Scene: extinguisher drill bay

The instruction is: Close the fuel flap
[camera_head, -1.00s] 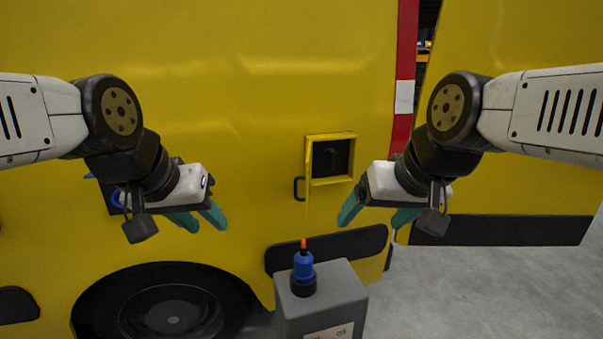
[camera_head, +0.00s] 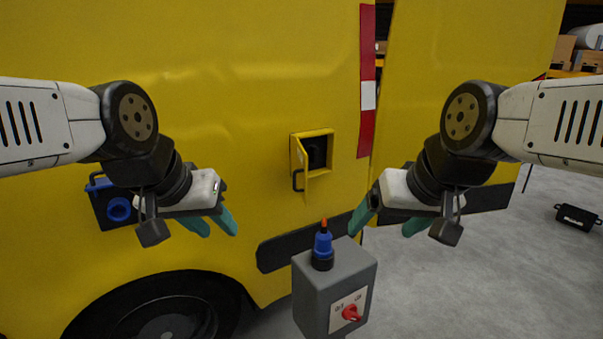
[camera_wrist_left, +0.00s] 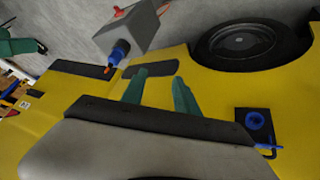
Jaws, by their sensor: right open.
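The yellow fuel flap (camera_head: 300,160) stands open on the yellow van's side (camera_head: 240,110). It is swung out at the left edge of its square frame, with a black handle (camera_head: 296,179) on it. The dark recess (camera_head: 317,150) behind it is exposed. My left gripper (camera_head: 218,226) is open and empty, left of and lower than the flap in the picture. Its parted green fingers also show in the left wrist view (camera_wrist_left: 158,92). My right gripper (camera_head: 384,227) is open and empty, right of and lower than the flap. Neither gripper touches the flap.
A grey box with a red switch (camera_head: 335,290) and a blue, orange-tipped fitting (camera_head: 323,247) stands in front, below the flap. A blue-and-black fixture (camera_head: 117,209) is on the van at left. A black case (camera_head: 577,218) lies on open floor at right.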

